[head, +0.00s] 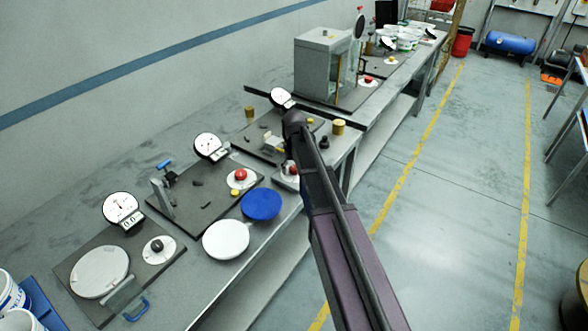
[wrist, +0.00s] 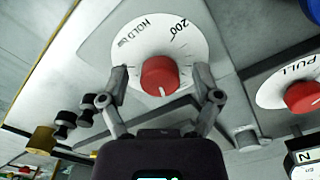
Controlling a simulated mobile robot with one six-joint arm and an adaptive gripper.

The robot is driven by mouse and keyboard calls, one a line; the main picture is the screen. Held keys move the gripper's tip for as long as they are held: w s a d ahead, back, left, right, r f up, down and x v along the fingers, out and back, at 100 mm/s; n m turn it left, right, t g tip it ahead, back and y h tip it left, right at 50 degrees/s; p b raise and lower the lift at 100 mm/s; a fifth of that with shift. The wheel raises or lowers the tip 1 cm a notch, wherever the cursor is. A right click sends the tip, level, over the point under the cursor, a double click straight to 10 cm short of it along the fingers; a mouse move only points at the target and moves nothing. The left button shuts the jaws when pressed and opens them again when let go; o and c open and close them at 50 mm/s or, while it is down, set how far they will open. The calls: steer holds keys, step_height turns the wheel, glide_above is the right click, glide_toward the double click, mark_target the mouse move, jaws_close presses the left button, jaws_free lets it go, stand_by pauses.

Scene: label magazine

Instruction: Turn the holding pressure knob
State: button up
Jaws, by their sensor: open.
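The holding pressure knob (wrist: 160,76) is a red round knob with a white pointer mark. It sits on a white dial (wrist: 150,40) lettered HOLD and 200 in the wrist view. My gripper (wrist: 161,84) is open, with one grey finger on each side of the knob. Both fingertips lie over the dial's sides, apart from the red cap. In the head view, my arm covers part of the bench and hides the gripper. A red knob (head: 292,169) shows beside the arm there; I cannot tell whether it is the same knob.
A second red knob (wrist: 303,96) on a PULL plate stands close at right. Black knobbed pieces (wrist: 65,120) and a brass cylinder (wrist: 42,138) are at left. The bench holds several gauge stations, a blue disc (head: 261,204) and a grey cabinet (head: 322,65).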

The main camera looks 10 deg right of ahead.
mark_target(294, 167)
stand_by(0.4)
steer(key=shift+n, duration=2.2)
step_height(294, 167, up, 14)
steer(key=p, duration=1.4)
steer(key=s+f+m+b, duration=0.2)
steer(key=s+f+b, duration=0.2)
steer(key=s, duration=0.3)
steer(key=s+a+f+m+b, duration=0.1)
steer(key=s+f+b, duration=0.3)
steer(key=s, duration=0.4)
steer(key=s+f+m+b, duration=0.3)
steer(key=s+f+b, duration=0.2)
steer(key=s, duration=0.3)
steer(key=shift+s+a, duration=0.15)
steer(key=shift+a, duration=0.05)
